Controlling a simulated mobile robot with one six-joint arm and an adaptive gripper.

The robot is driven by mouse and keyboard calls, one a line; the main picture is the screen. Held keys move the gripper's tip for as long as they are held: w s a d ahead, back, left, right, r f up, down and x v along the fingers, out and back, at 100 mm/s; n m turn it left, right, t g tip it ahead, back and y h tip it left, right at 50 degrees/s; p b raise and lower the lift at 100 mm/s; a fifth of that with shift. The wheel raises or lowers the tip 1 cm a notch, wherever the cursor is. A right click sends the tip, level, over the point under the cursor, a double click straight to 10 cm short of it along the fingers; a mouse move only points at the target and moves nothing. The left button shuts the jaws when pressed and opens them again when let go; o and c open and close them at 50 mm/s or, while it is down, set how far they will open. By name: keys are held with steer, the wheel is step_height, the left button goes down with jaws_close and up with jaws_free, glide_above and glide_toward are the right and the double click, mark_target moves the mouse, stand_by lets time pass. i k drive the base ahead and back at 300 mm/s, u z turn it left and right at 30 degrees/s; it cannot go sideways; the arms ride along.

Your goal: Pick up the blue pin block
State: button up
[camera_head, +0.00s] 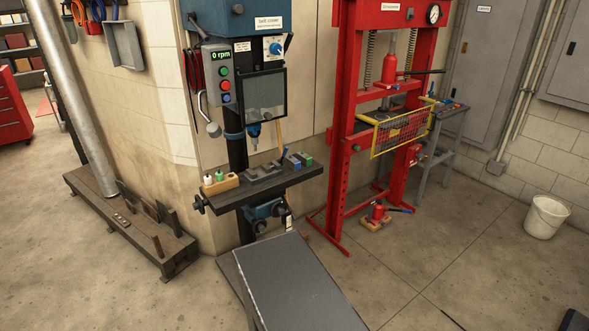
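A small blue block (293,163), which looks like the blue pin block, sits near the right end of the dark drill press table (232,196). Any pins or holes on the blue block are too small to tell. My gripper is not in view.
A vise (264,173) and a wooden holder (220,184) with small bottles share the drill press table. A red shop press (348,150) stands close on the right. A grey flat-topped surface (295,285) lies in front. A white bucket (546,217) stands far right; floor between is mostly clear.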

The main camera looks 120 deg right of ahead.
mark_target(294, 164)
steer(key=z, duration=0.9)
steer(key=i, duration=0.15)
steer(key=u, duration=0.65)
steer(key=k, duration=0.15)
steer(key=z, duration=3.05)
steer(key=i, duration=0.6)
steer(key=z, duration=0.05)
